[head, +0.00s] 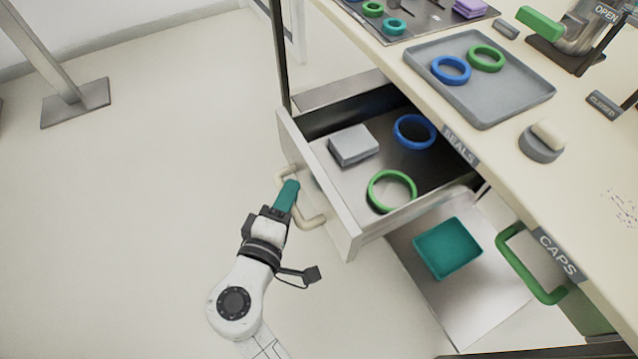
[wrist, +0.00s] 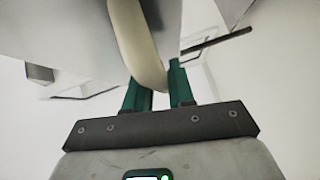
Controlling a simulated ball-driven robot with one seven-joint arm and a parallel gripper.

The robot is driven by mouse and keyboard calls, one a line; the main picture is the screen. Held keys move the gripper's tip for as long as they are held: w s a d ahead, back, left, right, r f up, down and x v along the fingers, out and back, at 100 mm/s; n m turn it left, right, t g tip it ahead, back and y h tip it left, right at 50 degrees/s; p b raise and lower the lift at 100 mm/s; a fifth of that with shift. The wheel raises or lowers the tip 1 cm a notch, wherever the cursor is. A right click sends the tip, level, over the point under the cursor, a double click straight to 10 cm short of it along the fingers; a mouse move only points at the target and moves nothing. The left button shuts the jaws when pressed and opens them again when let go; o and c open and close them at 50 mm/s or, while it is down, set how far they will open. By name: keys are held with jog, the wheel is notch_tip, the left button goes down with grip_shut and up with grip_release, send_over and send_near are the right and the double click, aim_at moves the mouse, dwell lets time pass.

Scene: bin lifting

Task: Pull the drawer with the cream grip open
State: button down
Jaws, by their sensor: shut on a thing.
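The drawer (head: 318,188) under the "SEALS" label stands open, pulled out to the left from the table. Its cream grip (head: 312,219) is on the front panel and also shows in the wrist view (wrist: 135,45). My gripper (head: 288,194), with teal fingers, is shut on the cream grip; in the wrist view the grip passes between the fingers (wrist: 161,88). Inside the drawer are a grey block (head: 353,145), a blue ring (head: 414,131) and a green ring (head: 391,190). My fingers partly hide the grip in the head view.
A drawer with a green grip (head: 528,265) is under the "CAPS" label. A teal tray (head: 447,248) lies below the open drawer. The tabletop holds a grey tray (head: 500,100) with two rings. The floor at left is clear apart from a metal post foot (head: 76,103).

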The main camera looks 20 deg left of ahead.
jog(key=s+a, duration=0.4)
jog(key=s, duration=0.1)
jog(key=shift+d+f, duration=0.1)
jog(key=c, duration=1.1)
grip_release()
jog(key=s, duration=0.3)
jog(key=s+d+r, duration=0.1)
jog(key=s, duration=0.6)
jog(key=shift+s+d+r, duration=0.15)
jog(key=shift+s+r, duration=0.15)
